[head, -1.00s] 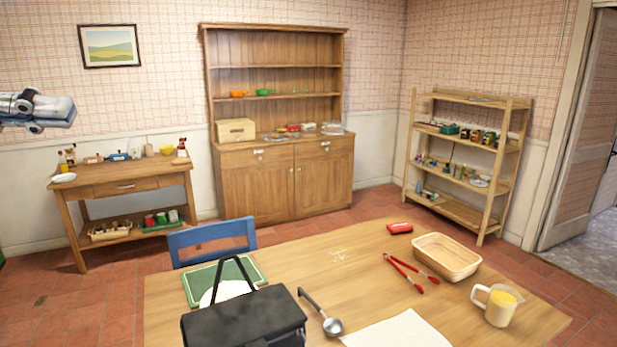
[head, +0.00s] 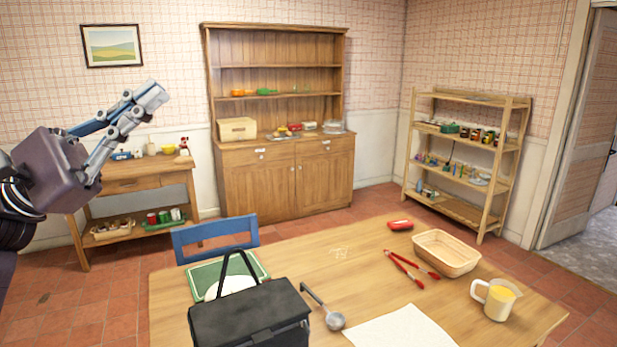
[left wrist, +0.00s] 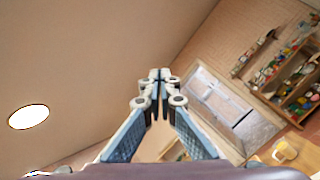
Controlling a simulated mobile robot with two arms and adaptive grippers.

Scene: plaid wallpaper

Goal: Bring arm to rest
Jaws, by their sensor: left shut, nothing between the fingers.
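My left gripper (head: 158,93) is at the upper left of the head view, raised in the air and pointing up and to the right. It appears in front of the wall and the small side table, touching nothing. In the left wrist view, its fingers (left wrist: 160,76) are together at the tips with nothing between them. My right gripper is not in view.
The wooden table (head: 375,270) bears a black bag (head: 250,320), a ladle (head: 322,308), red tongs (head: 405,267), a basket (head: 446,254) and a jug (head: 495,299). A blue chair (head: 215,240) stands behind it. The side table (head: 130,185) is at left.

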